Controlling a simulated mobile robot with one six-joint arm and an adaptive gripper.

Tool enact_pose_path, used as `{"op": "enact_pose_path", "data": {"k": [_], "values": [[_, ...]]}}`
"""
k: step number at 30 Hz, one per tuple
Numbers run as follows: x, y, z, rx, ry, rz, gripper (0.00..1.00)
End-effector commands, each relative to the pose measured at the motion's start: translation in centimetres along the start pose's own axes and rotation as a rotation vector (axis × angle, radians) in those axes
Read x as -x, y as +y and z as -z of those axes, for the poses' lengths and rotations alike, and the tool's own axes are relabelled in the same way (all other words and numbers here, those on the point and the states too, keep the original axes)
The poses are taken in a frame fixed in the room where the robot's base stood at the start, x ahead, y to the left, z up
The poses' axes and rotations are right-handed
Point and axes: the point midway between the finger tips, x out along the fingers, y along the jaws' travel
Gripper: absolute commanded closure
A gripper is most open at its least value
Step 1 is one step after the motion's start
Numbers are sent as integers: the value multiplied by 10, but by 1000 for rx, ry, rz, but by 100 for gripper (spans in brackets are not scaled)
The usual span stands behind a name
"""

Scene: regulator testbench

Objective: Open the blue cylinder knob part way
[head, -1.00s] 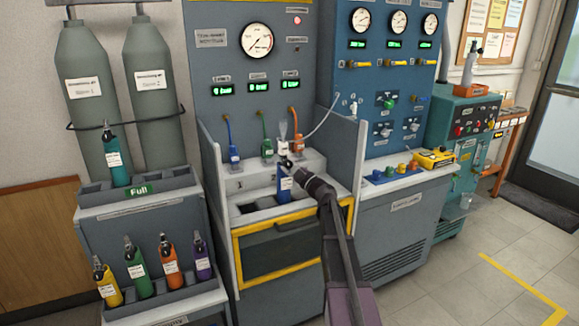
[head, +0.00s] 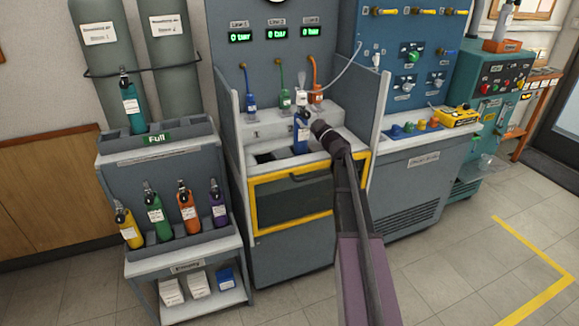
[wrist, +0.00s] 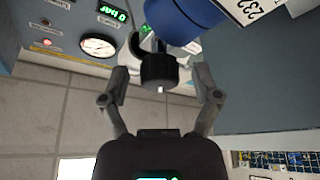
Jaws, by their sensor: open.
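The blue cylinder (head: 301,136) stands in a slot of the testbench (head: 262,140), with a white label on its side. In the wrist view the blue cylinder's body (wrist: 188,18) shows at the top, tilted in the picture. Its black knob (wrist: 158,71) lies between my two fingers, with gaps on both sides. My gripper (wrist: 161,80) is open and holds nothing. In the head view my arm comes in from the lower right and its dark wrist is close beside the cylinder's right side; the fingers are hard to make out there.
Connectors on blue, green and orange hoses (head: 285,99) stand behind the cylinder. Low side walls (head: 370,92) flank the bench. A rack at left holds a teal cylinder (head: 132,104) above, and yellow, green, orange and purple (head: 217,206) ones below. The floor in front is clear.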

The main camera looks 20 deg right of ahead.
Motion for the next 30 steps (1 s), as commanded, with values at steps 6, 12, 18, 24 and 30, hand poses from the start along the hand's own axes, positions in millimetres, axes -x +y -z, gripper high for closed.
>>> {"op": "enact_pose_path", "data": {"k": [6,12,18,24,30], "values": [[1,-2,-1,-196,-1,-81,20],[1,-1,0,-356,0,-147,20],[18,-4,0,-408,0,-171,20],[44,-8,0,-405,-1,-170,20],[71,-13,1,-405,0,-170,20]]}}
